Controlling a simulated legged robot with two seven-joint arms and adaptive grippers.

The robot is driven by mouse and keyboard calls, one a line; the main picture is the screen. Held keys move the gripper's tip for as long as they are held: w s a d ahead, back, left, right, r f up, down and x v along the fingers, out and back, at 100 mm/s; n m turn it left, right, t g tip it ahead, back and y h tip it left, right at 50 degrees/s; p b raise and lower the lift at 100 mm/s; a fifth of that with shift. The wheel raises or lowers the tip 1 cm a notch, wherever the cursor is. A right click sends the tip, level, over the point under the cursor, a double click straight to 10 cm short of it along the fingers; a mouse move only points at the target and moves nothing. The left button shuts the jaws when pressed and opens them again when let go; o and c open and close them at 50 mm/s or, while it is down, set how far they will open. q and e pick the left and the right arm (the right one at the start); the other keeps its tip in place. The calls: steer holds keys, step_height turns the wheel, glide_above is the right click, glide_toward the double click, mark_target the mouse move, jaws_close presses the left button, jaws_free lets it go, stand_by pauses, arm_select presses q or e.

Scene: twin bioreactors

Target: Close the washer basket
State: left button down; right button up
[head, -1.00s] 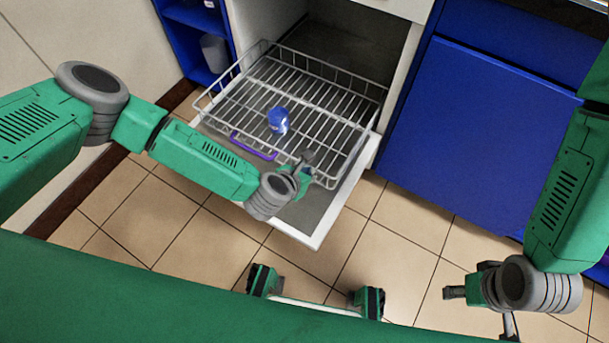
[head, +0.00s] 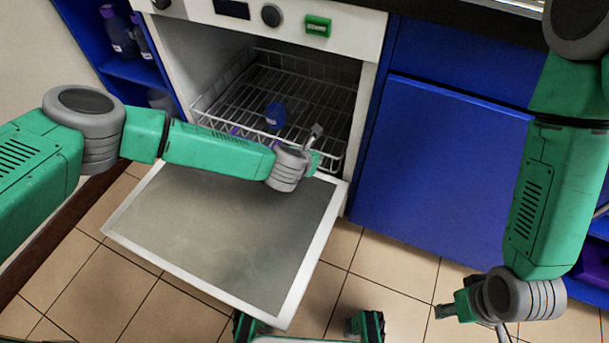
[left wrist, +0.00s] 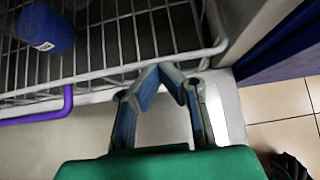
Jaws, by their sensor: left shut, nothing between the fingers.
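The washer basket (head: 222,104) is a grey wire rack, now mostly inside the open washer in the head view. A purple handle is on its front; it shows in the left wrist view (left wrist: 42,112). A blue labelled container (head: 275,115) stands in the basket, also seen in the left wrist view (left wrist: 45,28). My left gripper (head: 316,142) is shut and empty at the basket's front right. In the left wrist view its fingertips (left wrist: 168,72) meet at the front rail, seemingly against it. My right gripper (head: 470,325) appears open and empty, low at the right.
The washer door (head: 225,235) is folded down flat in front of the opening. Blue cabinets (head: 440,160) stand to the right, and a blue shelf (head: 130,70) with bottles is to the left.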

arm_select(q)
steer(key=w, duration=0.2)
steer(key=w+d, duration=0.1)
steer(key=w+d+b, duration=0.1)
steer(key=w, duration=0.1)
steer(key=shift+w, duration=0.3)
steer(key=shift+w+d+r, duration=0.1)
steer(key=shift+w, duration=0.15)
